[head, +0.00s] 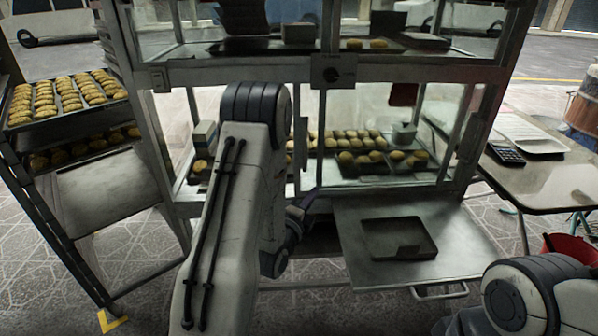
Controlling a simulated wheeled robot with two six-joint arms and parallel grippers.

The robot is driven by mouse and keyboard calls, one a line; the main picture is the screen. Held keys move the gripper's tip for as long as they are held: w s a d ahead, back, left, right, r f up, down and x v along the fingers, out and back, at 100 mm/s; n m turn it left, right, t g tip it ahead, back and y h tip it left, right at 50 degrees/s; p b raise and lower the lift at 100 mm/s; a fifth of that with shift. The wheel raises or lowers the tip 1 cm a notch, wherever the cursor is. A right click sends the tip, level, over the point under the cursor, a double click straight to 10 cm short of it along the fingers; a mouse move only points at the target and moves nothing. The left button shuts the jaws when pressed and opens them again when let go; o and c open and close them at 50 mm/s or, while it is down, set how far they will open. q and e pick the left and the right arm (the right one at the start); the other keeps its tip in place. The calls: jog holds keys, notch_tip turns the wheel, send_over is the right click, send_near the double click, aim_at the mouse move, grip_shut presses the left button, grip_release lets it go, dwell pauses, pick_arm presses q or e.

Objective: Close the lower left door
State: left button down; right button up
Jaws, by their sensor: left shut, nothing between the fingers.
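The oven is a metal-framed cabinet (240,72) with glass panels, and pastries show behind its lower glass. My left arm reaches up across the cabinet's left half. My left gripper (308,200) is at the cabinet's lower middle, partly hidden by the arm; it is shut and empty. The lower left door is mostly hidden behind this arm, so I cannot tell its angle or whether the gripper touches it. The lower right door (455,250) is folded down flat, with a dark tray (398,239) on it. My right arm is at the bottom right; its gripper is out of view.
A rack (110,190) with trays of pastries stands at the left. A table (545,182) with a calculator (506,154) stands at the right, and a red bucket (562,243) is below it. The lowered right door juts out toward me. Tiled floor is clear at the lower left.

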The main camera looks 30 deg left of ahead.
aim_at(309, 175)
pick_arm(q)
jog(key=w+a+b, duration=0.1)
jog(key=w, duration=0.1)
jog(key=w+a+b, duration=0.1)
jog(key=w+a, duration=0.1)
jog(key=w, duration=0.1)
jog(key=w+a+b, duration=0.2)
jog(key=w, duration=0.1)
jog(key=shift+r, duration=0.1)
jog(key=shift+s, duration=0.1)
dwell(0.5)
